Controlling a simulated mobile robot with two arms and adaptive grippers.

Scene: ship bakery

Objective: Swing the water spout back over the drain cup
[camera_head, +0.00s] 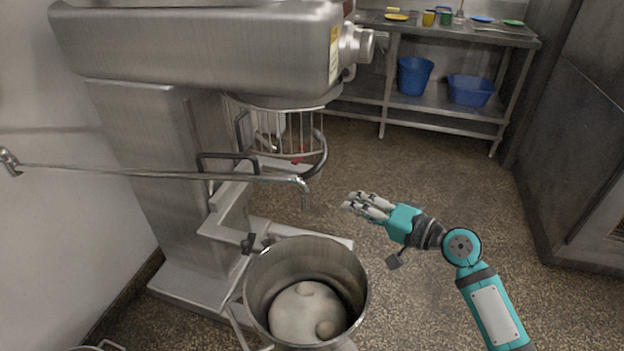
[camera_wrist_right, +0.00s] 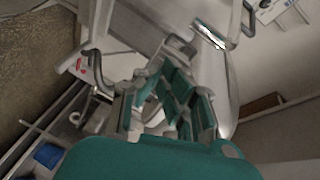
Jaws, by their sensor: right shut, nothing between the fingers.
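The water spout (camera_head: 165,173) is a thin metal pipe that comes from the wall at the left. It reaches across in front of the mixer, and its bent-down tip (camera_head: 305,193) is above the back rim of the mixing bowl. My right gripper (camera_head: 352,203) is shut and empty, a little right of the spout tip and apart from it in the head view. Its fingers (camera_wrist_right: 165,95) also show in the right wrist view. I cannot identify the drain cup for certain; a metal rim (camera_head: 98,347) is cut off at the bottom left. My left gripper is not in view.
The steel bowl (camera_head: 262,268) holds pale dough (camera_head: 300,312). The large mixer (camera_head: 200,45) with its wire guard (camera_head: 318,150) stands behind the spout. A steel shelf table (camera_head: 440,120) is at the back. The floor right of the bowl is clear.

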